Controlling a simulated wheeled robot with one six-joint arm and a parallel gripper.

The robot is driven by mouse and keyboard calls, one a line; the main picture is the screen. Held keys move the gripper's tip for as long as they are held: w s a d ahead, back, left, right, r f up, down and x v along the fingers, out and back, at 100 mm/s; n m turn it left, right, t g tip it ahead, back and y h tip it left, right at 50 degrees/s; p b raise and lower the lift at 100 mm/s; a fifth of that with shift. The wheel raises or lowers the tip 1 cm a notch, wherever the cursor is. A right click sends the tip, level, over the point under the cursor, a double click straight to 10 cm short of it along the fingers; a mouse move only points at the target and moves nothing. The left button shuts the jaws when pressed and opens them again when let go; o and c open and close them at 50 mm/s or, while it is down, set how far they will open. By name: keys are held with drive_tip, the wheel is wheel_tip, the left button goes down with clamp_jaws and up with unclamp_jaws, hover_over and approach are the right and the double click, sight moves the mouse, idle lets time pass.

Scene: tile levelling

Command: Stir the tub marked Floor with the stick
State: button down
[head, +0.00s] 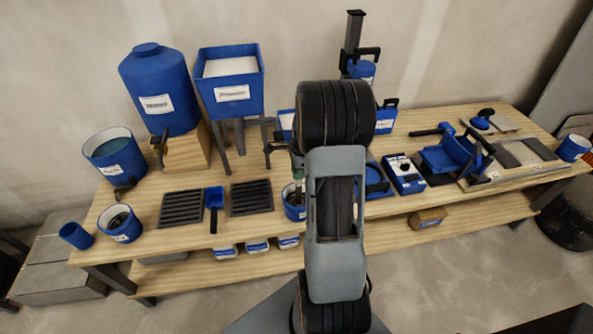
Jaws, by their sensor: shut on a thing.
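My arm stands across the middle of the head view and hides most of my gripper (297,172). Only a small dark part of it shows at the arm's left edge, just above a small blue tub (292,212). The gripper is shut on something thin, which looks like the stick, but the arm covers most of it. Whether its lower end is inside this tub cannot be made out. Another small blue tub (120,226) with dark contents stands at the front left of the bench. The tub labels are too small to read, so I cannot tell which is marked Floor.
The wooden bench (165,238) also holds a large bucket (116,160), a blue tank (158,88), a hopper (230,82), two dark slotted grates (181,208) and a blue scoop (214,198). Tools and tiles crowd the right side. A blue cup (76,236) stands at the left edge.

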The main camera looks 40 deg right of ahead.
drive_tip(key=shift+r, duration=0.2)
wheel_tip(320, 180, up, 11)
drive_tip(key=p, duration=0.9)
drive_tip(key=shift+r, duration=0.1)
idle(0.3)
